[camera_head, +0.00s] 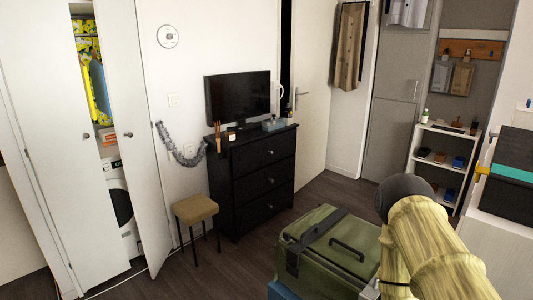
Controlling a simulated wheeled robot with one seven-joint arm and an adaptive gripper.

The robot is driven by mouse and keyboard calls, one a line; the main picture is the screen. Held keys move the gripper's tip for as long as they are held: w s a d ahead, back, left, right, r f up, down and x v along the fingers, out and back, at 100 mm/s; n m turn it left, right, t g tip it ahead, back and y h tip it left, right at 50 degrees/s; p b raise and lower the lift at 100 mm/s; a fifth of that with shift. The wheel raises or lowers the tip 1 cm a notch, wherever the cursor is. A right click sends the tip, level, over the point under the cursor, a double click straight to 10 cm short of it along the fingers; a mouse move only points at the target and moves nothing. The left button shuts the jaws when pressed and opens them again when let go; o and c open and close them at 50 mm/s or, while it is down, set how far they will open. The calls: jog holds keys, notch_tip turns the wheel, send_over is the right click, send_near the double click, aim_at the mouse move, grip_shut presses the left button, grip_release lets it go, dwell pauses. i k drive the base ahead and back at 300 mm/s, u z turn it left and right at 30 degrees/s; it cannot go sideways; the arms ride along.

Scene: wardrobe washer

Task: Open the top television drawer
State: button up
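A black dresser (226,194) with three stacked drawers stands against the far white wall, in the middle of the view. A dark flat television (238,95) stands on top of it. The top drawer (255,156) looks shut, flush with the drawers below, and has a small metal handle (270,152) at its middle. The two lower drawers also look shut. My gripper is not in view. Pale yellow links of my arm show at the lower right, well apart from the dresser.
A stool (195,209) stands close to the dresser's left. A green case (325,247) lies in the right foreground, between my arm and the dresser. A white door (312,85) stands right of the dresser.

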aim_at(248, 158)
jog(key=u, duration=1.55)
jog(key=i, duration=2.7)
jog(key=z, duration=2.7)
jog(key=i, duration=2.75)
jog(key=u, duration=0.4)
